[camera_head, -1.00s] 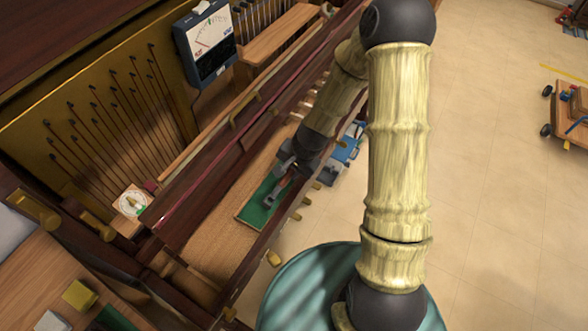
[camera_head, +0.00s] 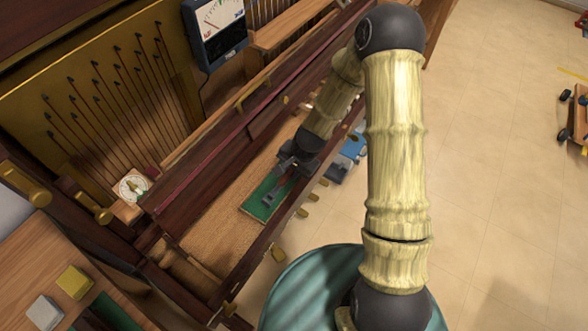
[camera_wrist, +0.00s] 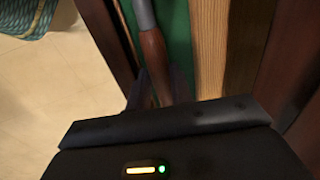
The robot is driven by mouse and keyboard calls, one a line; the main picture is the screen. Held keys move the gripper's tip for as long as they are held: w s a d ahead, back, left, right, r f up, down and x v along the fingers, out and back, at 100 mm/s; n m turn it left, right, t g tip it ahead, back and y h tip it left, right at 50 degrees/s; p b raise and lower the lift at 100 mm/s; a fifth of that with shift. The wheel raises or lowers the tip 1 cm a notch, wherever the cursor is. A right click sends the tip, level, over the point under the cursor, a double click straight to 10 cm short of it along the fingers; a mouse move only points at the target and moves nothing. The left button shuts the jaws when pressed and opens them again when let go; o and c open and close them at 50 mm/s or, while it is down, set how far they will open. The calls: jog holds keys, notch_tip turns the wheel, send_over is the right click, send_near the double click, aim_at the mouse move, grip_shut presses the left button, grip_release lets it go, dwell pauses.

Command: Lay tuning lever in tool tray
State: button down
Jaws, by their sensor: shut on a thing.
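My gripper (camera_head: 283,172) is shut on the tuning lever, which has a brown wooden handle (camera_wrist: 154,50) and a grey metal shaft. In the wrist view the handle runs down between the dark fingers, and the shaft points away from me. In the head view the lever's grey end (camera_head: 268,197) shows over the green-lined tool tray (camera_head: 252,210). The tray's green lining also shows beneath the lever in the wrist view (camera_wrist: 178,45). I cannot tell whether the lever touches the lining. My gripper and arm hide the tray's far end.
The tray lies on a wooden ledge (camera_head: 215,228) between dark rails (camera_head: 180,200). A blue object (camera_head: 350,150) is beyond my gripper on the right. A bench (camera_head: 30,240) with small blocks is lower left. Open floor lies right.

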jog(key=shift+b+x, duration=0.5)
jog(key=shift+x, duration=0.4)
jog(key=shift+f+b, duration=0.75)
jog(key=shift+f, duration=0.2)
jog(key=c, duration=1.2)
grip_release()
jog(key=shift+o, duration=0.2)
jog(key=shift+s, duration=0.1)
jog(key=shift+d, duration=0.1)
